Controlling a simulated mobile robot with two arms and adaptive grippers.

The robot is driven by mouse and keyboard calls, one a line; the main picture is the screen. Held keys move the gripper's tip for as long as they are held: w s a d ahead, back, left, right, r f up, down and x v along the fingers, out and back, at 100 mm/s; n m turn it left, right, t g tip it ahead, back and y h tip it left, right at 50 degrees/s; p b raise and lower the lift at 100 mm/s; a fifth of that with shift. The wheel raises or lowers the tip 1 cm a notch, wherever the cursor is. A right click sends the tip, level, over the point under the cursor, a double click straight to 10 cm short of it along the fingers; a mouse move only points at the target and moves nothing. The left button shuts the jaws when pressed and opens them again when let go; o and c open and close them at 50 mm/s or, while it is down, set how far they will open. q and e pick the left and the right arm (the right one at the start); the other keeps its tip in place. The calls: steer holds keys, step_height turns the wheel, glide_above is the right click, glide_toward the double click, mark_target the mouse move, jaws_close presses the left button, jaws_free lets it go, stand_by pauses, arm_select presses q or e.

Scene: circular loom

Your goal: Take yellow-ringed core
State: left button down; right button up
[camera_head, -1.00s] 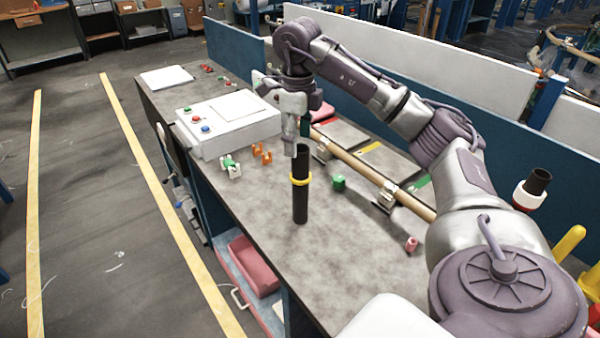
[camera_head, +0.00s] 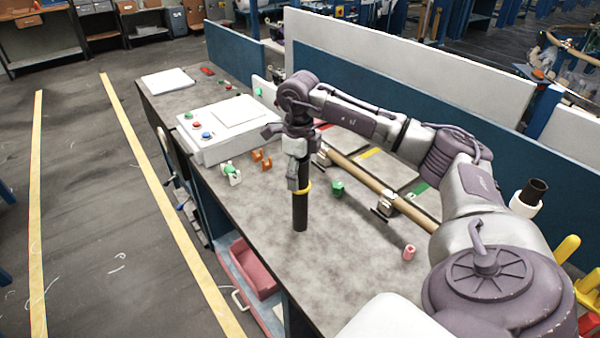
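The yellow-ringed core is a black upright tube (camera_head: 300,213) standing on the dark grey table top, with a yellow ring (camera_head: 307,188) around it. My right gripper (camera_head: 297,182) points down at the core's upper part, and its fingers reach to about the height of the ring. The gripper hides the core's top and part of the ring. One finger shows in front of the tube. I cannot tell whether the fingers are closed on it. My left gripper is not in view.
A white control box (camera_head: 225,125) with coloured buttons stands behind to the left. Orange clips (camera_head: 261,159), a green cube (camera_head: 337,188) and a pink spool (camera_head: 409,252) lie around the core. A long tan rod (camera_head: 370,178) lies to the right. Another black tube (camera_head: 536,190) with a white collar stands farther right.

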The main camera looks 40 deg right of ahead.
jaws_close()
steer(key=s+a+r+b, duration=0.2)
steer(key=s+a+r, duration=0.3)
steer(key=s+r, duration=0.5)
steer(key=shift+a+r+b, duration=0.35)
steer(key=shift+r+b, duration=0.05)
steer(key=shift+r, duration=0.1)
